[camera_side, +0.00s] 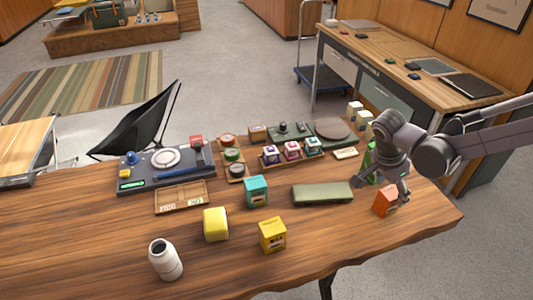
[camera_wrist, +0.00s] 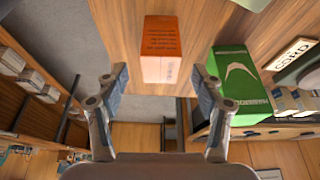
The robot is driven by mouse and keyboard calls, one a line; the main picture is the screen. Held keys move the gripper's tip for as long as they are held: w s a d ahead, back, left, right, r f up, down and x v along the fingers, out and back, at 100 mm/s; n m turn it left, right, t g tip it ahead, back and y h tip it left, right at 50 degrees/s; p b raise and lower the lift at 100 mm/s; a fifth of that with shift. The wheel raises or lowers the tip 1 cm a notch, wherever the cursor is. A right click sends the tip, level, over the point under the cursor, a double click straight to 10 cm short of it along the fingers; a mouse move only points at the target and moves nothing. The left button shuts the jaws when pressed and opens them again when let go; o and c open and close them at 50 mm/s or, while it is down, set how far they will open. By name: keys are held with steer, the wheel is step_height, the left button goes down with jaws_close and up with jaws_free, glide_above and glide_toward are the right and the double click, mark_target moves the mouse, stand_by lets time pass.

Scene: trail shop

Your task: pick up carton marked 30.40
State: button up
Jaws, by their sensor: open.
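An orange carton (camera_side: 386,204) stands near the right end of the wooden table. It also shows in the wrist view (camera_wrist: 160,45), with dark lines of print and a pale label. My gripper (camera_side: 382,191) is open over the orange carton; in the wrist view its two fingers (camera_wrist: 161,78) are spread, with the carton ahead between them. A green carton (camera_wrist: 240,82) stands close beside the right finger, partly hidden behind my gripper in the side view (camera_side: 369,165). A teal carton (camera_side: 256,191) and a yellow carton (camera_side: 272,235) stand farther left. I cannot read 30.40 on any carton.
A green flat case (camera_side: 322,194) lies left of my gripper. A yellow rounded block (camera_side: 215,224) and a white bottle (camera_side: 165,259) stand at the front left. Small boxes sit in a rack (camera_side: 270,161) behind. The table's front edge is close to the orange carton.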

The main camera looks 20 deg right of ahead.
steer(key=shift+x, duration=3.55)
steer(key=c, duration=1.3)
